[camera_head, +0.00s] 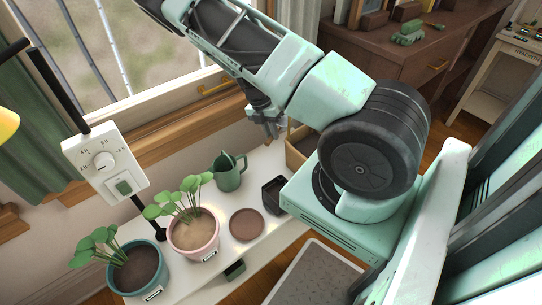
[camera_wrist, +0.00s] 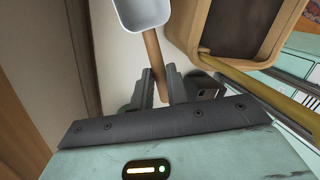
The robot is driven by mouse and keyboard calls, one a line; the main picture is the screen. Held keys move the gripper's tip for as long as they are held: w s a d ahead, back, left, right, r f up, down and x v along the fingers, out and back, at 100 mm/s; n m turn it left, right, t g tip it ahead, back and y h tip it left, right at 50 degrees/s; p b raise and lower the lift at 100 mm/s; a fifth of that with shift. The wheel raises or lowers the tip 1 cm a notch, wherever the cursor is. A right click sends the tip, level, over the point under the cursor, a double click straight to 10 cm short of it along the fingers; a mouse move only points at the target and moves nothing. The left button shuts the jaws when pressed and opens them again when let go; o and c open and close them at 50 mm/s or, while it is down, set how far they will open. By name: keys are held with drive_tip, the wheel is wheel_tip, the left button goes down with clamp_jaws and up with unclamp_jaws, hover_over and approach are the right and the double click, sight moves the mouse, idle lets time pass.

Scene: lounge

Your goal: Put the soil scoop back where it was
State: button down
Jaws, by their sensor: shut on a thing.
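The soil scoop (camera_wrist: 152,55) shows in the wrist view, with a pale grey-white head at the top edge and a brown wooden handle. My gripper (camera_wrist: 161,84) is shut on the handle, one dark finger on each side. In the head view my gripper (camera_head: 266,122) hangs above the back of the white bench, near the wall below the window. I cannot make out the scoop there. A wooden box (camera_wrist: 205,22) with a dark inside is to the right of the scoop in the wrist view. In the head view the box (camera_head: 293,158) is partly hidden by my arm.
On the white bench (camera_head: 262,165) stand a green watering can (camera_head: 228,178), a small black container (camera_head: 274,195), a brown saucer (camera_head: 247,224), a pink potted plant (camera_head: 194,240) and a teal potted plant (camera_head: 140,275). A brown desk (camera_head: 385,68) is behind.

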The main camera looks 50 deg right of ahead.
wheel_tip(320, 180, down, 10)
drive_tip(key=shift+f+b, duration=0.1)
drive_tip(key=shift+b, duration=1)
drive_tip(key=c, duration=1.4)
unclamp_jaws()
drive_tip(key=p+v, duration=0.3)
drive_tip(key=v, duration=0.9)
drive_tip(key=shift+a, duration=0.1)
